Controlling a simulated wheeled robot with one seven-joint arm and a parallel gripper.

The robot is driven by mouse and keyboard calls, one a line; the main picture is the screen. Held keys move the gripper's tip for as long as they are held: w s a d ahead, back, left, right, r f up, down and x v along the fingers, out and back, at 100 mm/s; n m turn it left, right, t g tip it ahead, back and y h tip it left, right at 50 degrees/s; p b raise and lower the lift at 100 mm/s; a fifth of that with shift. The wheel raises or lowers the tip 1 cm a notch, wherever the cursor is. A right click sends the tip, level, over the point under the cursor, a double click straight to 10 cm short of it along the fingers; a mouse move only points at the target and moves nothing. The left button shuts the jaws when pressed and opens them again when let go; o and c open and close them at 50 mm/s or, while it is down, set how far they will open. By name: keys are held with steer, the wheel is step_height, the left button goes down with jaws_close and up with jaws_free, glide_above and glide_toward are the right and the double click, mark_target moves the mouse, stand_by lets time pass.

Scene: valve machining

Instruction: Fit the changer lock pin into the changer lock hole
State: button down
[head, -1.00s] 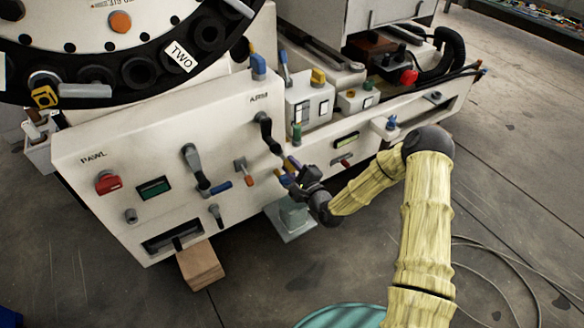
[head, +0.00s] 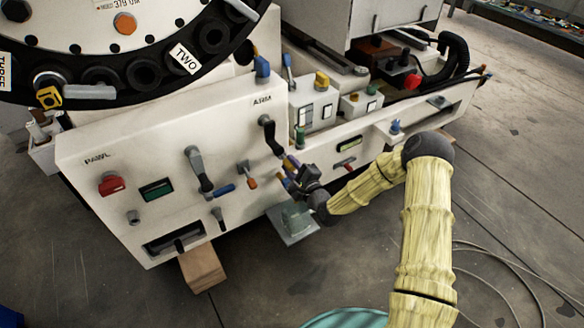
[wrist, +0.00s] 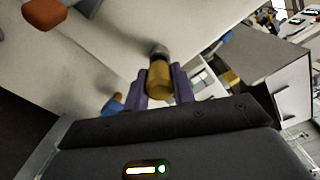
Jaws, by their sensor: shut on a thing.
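My gripper (head: 288,177) is at the right part of the machine's white front panel (head: 110,215), below the black-handled lever near its upper right. In the wrist view, its purple fingers (wrist: 160,92) are shut on a brass-coloured pin (wrist: 158,80) with a grey, rounded tip. The tip points away from my gripper, toward the pale panel face. I cannot tell whether the tip touches the panel. I cannot make out the changer lock hole in either view. In the head view the pin is too small to tell apart from the fingers.
A black-handled lever (head: 270,136) is just above my gripper. An orange-tipped handle (head: 251,183) and a blue handle (head: 225,190) are to its left. A red knob (head: 111,184) is at far left. A wooden block (head: 203,268) lies below the panel. The large wheel (head: 135,50) is above.

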steer(key=shift+x, duration=0.85)
steer(key=c, duration=1.1)
jaws_free()
steer(key=p+v, duration=0.4)
steer(key=v, duration=1.3)
steer(key=shift+s+d, duration=0.15)
